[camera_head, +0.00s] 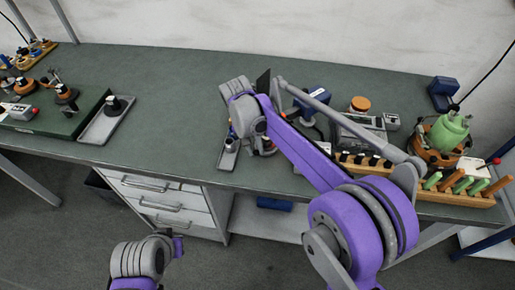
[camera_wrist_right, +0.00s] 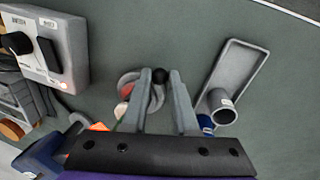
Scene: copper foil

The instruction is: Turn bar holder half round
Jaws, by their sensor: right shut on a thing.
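My right gripper (camera_head: 264,148) is low over the bench's front middle, partly hidden by its own arm. I take this to be the bar holder, but cannot tell for sure. Whether it touches the bench is unclear. Part of my left arm shows at the lower left of the head view; its gripper does not.
A narrow grey tray (camera_wrist_right: 233,70) with a grey cup (camera_wrist_right: 218,105) lies right of the fingers in the wrist view. A grey box with a black knob (camera_wrist_right: 45,45) is on the left. The green bench (camera_head: 170,75) is clear at the back left. A wooden rack (camera_head: 455,194) stands at right.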

